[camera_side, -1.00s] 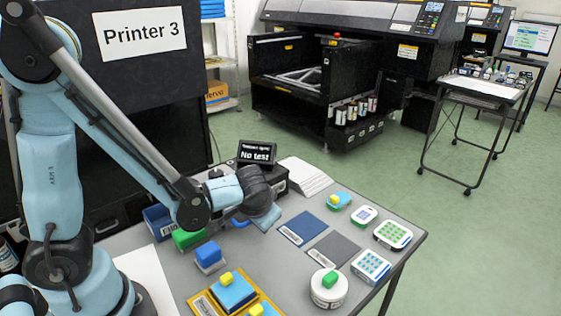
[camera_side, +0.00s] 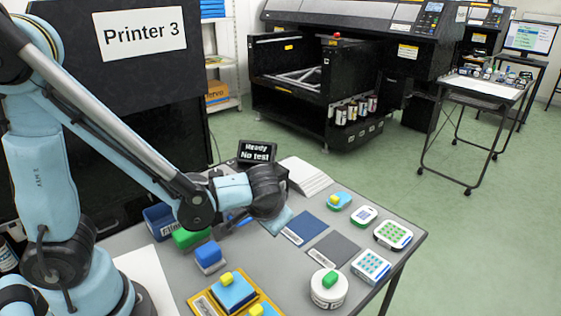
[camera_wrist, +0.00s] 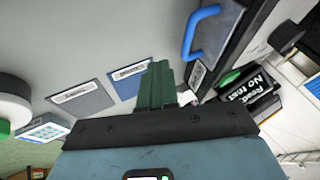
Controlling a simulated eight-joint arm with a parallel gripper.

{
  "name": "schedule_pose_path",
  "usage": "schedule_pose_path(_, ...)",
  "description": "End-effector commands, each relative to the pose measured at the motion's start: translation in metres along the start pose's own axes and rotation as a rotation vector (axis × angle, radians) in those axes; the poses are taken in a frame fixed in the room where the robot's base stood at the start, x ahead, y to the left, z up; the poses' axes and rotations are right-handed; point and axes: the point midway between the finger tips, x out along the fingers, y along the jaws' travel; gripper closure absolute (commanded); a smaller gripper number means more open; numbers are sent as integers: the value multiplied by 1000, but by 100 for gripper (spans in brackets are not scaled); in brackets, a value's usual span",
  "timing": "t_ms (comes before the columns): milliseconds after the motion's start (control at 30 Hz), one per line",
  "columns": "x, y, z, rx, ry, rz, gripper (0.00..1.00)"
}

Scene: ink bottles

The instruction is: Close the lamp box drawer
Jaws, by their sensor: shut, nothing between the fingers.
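The black lamp box (camera_side: 282,172) stands at the back of the grey table, partly hidden by my wrist in the side view. I cannot tell how far the drawer is out. My gripper (camera_wrist: 160,68) shows its green fingers together and empty, to the left of and below the handle in the wrist view, apart from it. In the side view my gripper (camera_side: 274,226) is low over the table, beside the blue mat; its fingertips are hard to make out.
A display (camera_side: 257,152) reading "Ready / No test" is at the box. A blue mat (camera_side: 304,228) and a grey mat (camera_side: 333,250) lie to the right. A blue bin (camera_side: 160,222), green block (camera_side: 192,238) and blue block (camera_side: 209,254) stand left. A white round container (camera_side: 328,290) is in front.

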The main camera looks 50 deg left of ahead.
Motion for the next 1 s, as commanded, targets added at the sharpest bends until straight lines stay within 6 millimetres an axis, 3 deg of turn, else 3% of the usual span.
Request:
schedule_pose_path(400,-59,1,0,3,1,3,100)
schedule_pose_path(600,-80,1,0,2,0,2,100)
schedule_pose_path(833,-87,-3,1,4,-5,21,100)
schedule_pose_path(1000,-80,-19,6,18,-13,149,100)
